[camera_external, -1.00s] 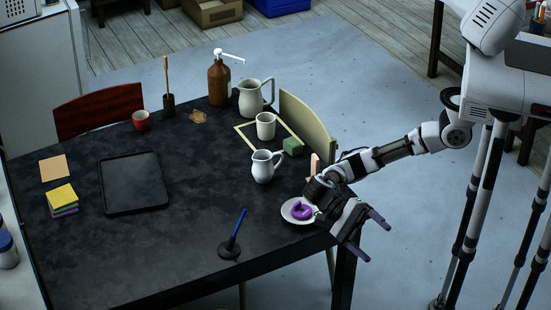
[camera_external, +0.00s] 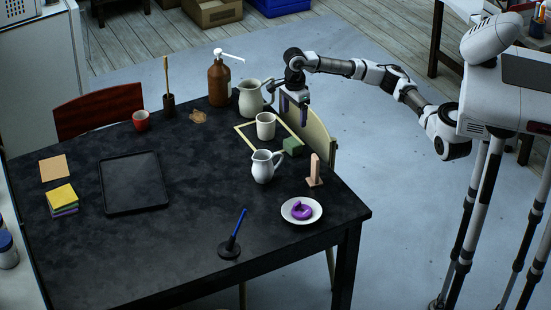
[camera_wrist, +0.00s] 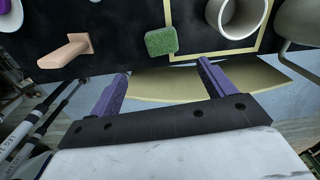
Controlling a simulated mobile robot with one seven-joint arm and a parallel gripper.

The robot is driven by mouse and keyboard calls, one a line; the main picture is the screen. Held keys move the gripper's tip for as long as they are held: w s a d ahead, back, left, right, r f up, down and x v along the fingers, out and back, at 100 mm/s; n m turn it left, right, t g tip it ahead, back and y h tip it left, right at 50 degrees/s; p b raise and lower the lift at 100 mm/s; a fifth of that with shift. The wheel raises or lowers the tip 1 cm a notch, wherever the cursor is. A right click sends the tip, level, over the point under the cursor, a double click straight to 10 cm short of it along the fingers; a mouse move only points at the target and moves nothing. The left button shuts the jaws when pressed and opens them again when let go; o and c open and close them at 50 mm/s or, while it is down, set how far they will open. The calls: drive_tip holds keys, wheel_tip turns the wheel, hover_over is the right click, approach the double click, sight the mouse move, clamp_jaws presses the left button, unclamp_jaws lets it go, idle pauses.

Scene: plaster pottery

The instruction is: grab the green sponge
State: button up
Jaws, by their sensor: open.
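The green sponge (camera_external: 293,146) is a small block on the dark table, at the right corner of a pale square frame. In the wrist view the sponge (camera_wrist: 161,41) lies beyond my fingertips, a little left of the middle between them. My gripper (camera_external: 294,112) is open and empty, with its purple fingers pointing down. In the external view it hangs above the table's right edge, by the chair back and behind the sponge. In the wrist view both fingers of my gripper (camera_wrist: 163,68) are spread apart, and nothing is between them.
A cup (camera_external: 265,126) stands inside the pale frame (camera_external: 243,136). A large pitcher (camera_external: 250,98) stands behind it and a small white pitcher (camera_external: 263,168) in front. A pinkish wooden piece (camera_external: 315,170) and a plate (camera_external: 289,217) with a purple ring are nearer. A chair back (camera_external: 318,140) borders the table.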

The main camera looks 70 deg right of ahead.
sight(293, 141)
wheel_tip(293, 141, down, 8)
drive_tip(key=shift+p, duration=0.5)
drive_tip(key=shift+w+d+f+p, duration=0.15)
drive_tip(key=shift+f+p, duration=0.7)
drive_tip(key=shift+f, duration=1.8)
drive_tip(key=shift+c, duration=0.4)
drive_tip(key=c, duration=1)
